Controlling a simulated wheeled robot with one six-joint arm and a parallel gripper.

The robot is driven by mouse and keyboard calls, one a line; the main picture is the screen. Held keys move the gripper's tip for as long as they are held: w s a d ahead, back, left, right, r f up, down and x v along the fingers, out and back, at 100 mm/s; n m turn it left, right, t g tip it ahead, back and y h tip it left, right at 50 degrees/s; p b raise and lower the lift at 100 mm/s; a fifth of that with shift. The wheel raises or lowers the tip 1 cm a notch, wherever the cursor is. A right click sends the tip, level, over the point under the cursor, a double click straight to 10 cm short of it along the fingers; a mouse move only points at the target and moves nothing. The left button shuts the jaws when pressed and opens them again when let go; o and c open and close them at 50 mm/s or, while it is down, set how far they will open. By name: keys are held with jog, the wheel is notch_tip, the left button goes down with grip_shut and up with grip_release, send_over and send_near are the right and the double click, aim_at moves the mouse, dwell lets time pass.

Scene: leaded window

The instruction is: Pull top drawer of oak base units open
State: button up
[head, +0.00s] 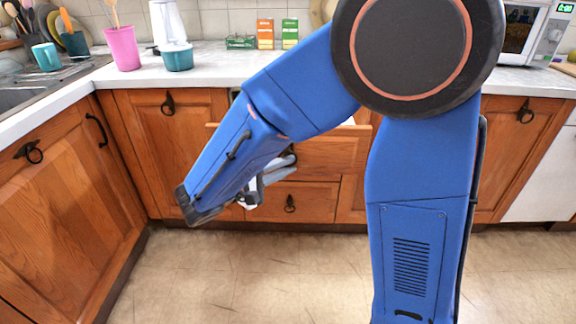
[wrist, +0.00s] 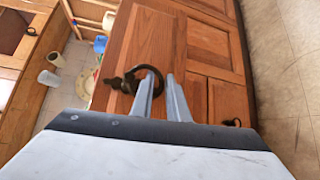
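The top drawer (head: 335,150) of the oak base units stands pulled out, its wooden front ahead of the lower drawer (head: 318,196). In the wrist view its front (wrist: 155,40) carries a dark ring handle (wrist: 130,80). My gripper (head: 280,170) is at this front, partly hidden by my blue arm in the head view. In the wrist view my gripper's two grey fingers (wrist: 161,84) are parted, with wood showing between them. One fingertip overlaps the ring opening, the other lies just outside the ring. I cannot tell whether they touch the ring.
Above is a pale worktop (head: 225,66) with a pink cup (head: 122,47), a blender (head: 170,35) and small boxes (head: 265,33). Oak doors (head: 60,185) flank the drawers. The tiled floor (head: 250,275) in front is clear.

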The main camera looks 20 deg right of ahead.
jog(key=v, duration=1.6)
jog(key=shift+s+a, duration=0.2)
jog(key=shift+r, duration=0.1)
jog(key=s+d+f+m+g+y, duration=0.1)
jog(key=s+d+g+y, duration=0.15)
jog(key=d, duration=0.65)
jog(key=s+d+f+m+g+y, duration=0.15)
jog(key=d+g, duration=0.25)
jog(key=d, duration=0.5)
jog(key=s+d+m+t+y, duration=0.4)
jog(key=s+d+y, duration=0.4)
jog(key=s+y, duration=0.2)
jog(key=shift+s+f+y, duration=0.2)
jog(key=shift+s+y, duration=0.1)
jog(key=shift+y, duration=0.1)
